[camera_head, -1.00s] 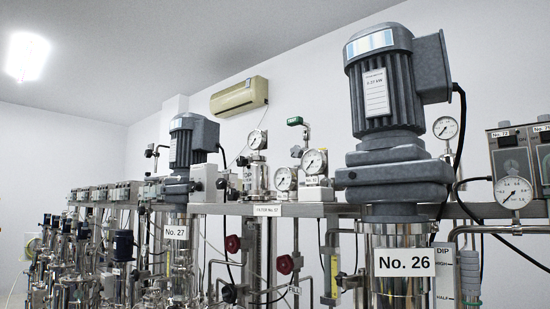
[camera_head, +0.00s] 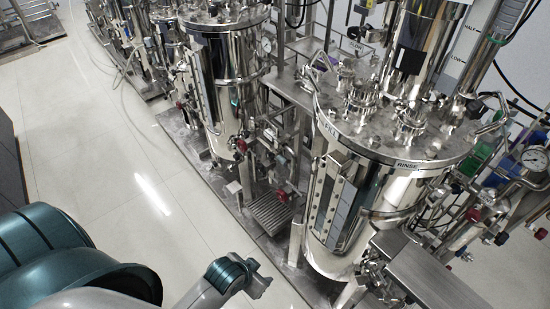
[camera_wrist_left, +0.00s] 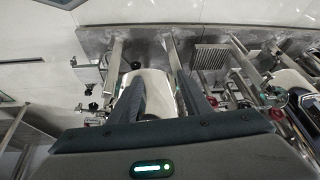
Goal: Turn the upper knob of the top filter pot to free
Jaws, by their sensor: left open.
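Several small red knobs show among the pipes between the two steel vessels in the head view, one higher knob (camera_head: 240,145) and one lower knob (camera_head: 281,195). I cannot tell which belongs to the top filter pot; the filter pots do not stand out clearly. My left gripper (camera_head: 258,286) is at the bottom of the head view, below and apart from these knobs. In the left wrist view its two dark fingers (camera_wrist_left: 160,82) are spread with nothing held between them. A red knob (camera_wrist_left: 276,113) shows to the right of the fingers there. My right gripper is out of view.
A large lidded steel vessel (camera_head: 335,226) stands at right, with a second vessel (camera_head: 225,85) behind it. A gauge (camera_head: 534,158) and pipes crowd the right edge. A grated step (camera_head: 271,214) lies low between the vessels. The pale floor (camera_head: 110,150) at left is clear.

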